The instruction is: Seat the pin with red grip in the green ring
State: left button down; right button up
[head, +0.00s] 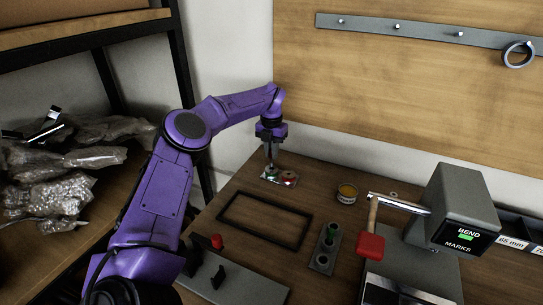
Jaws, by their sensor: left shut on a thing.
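My left gripper (271,152) is shut at the far end of the table, right above a small pale plate (280,181). It holds a thin thing, taken to be the pin with red grip; the fingers hide most of it and its grip colour cannot be made out. The green ring (270,173) is on the plate's left part, just under the fingertips. A red ring (288,176) is beside it on the right. I cannot tell whether the pin's tip is in the green ring or above it. My right gripper is not in view.
A dark rectangular frame (264,221) lies in front of the plate. A grey block with holes (324,250) has a green-topped piece in it. A round tin (347,193), a red-headed tool (370,246) and a grey bending machine (462,207) stand to the right.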

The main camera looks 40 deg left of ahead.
aim_at(272, 167)
pick_arm(q)
jog(key=shift+f, duration=1.8)
jog(key=c, duration=1.1)
grip_release()
notch_tip(272, 167, up, 12)
jog(key=shift+r, duration=0.25)
jog(key=shift+f, duration=0.1)
